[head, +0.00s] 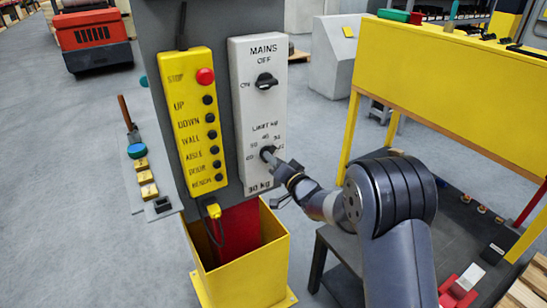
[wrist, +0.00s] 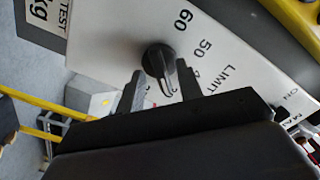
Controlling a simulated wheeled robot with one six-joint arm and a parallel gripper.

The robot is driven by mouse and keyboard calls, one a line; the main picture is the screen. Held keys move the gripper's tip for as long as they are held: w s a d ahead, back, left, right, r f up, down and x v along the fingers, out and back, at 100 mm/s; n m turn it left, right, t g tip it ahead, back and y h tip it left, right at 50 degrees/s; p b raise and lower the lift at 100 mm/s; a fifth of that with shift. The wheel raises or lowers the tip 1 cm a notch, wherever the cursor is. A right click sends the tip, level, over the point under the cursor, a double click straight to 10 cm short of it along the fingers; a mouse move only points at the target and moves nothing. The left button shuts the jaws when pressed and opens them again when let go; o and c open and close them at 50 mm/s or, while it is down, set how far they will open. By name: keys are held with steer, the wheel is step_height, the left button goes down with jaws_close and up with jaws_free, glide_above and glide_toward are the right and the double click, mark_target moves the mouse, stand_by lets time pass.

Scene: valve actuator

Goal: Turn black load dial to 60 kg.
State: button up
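The black load dial (head: 267,153) sits low on the pale grey panel (head: 259,110), under "LIMIT kg" lettering with numbers around it. In the wrist view the dial (wrist: 158,60) is a round black knob with "60" and "50" printed near it. My gripper (head: 273,161) is at the dial in the head view and partly covers it. In the wrist view my gripper (wrist: 160,78) is open, with one finger on each side of the knob and small gaps visible. I cannot tell which number the dial points to. "30 kg" is printed at the panel's bottom.
The black mains switch (head: 266,81) is higher on the same panel. A yellow button box (head: 193,120) with a red stop button (head: 205,76) is to the left. A yellow bin (head: 243,275) stands below. A yellow-framed bench (head: 450,80) is at the right.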

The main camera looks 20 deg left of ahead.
steer(key=shift+w+a, duration=0.25)
steer(key=shift+a, duration=0.1)
jaws_close()
